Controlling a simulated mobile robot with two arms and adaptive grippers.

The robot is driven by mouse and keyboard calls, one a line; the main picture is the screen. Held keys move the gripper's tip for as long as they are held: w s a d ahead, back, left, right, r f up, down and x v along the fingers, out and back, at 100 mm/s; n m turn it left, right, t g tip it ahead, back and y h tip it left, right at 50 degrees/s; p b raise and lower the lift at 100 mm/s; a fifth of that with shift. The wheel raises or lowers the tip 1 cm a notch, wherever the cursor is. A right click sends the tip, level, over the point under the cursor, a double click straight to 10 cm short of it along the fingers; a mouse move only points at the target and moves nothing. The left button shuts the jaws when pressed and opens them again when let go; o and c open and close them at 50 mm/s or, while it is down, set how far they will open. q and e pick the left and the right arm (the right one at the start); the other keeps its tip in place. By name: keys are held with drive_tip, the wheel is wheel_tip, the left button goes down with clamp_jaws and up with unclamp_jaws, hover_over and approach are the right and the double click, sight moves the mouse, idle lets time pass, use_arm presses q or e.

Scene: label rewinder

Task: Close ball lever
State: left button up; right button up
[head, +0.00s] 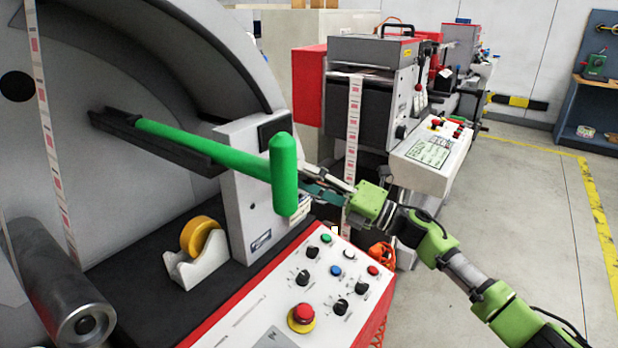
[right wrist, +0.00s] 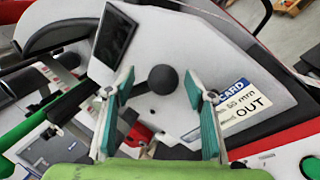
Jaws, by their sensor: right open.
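The ball lever shows in the right wrist view as a round black ball (right wrist: 163,79) on a dark stem, against a pale grey housing panel. My right gripper (right wrist: 157,84) is open, with one teal-padded finger on each side of the ball. I see a gap on both sides, so the fingers do not appear to press on it. In the head view my right gripper (head: 318,188) reaches in from the right, beside the white housing (head: 240,180) and partly behind the green handle. The ball is hidden there. My left gripper is not in view.
A long green bar with an upright green handle (head: 284,175) stands in front of the housing. A control panel (head: 335,280) with knobs and a red emergency button (head: 302,316) lies below. A yellow tape roll (head: 198,235) sits left. Open floor (head: 530,220) is at right.

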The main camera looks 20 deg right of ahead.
drive_tip(key=shift+s+d+f, duration=0.2)
drive_tip(key=shift+s+d, duration=0.05)
drive_tip(key=shift+d, duration=0.1)
drive_tip(key=v, duration=1.1)
drive_tip(key=shift+d, duration=0.1)
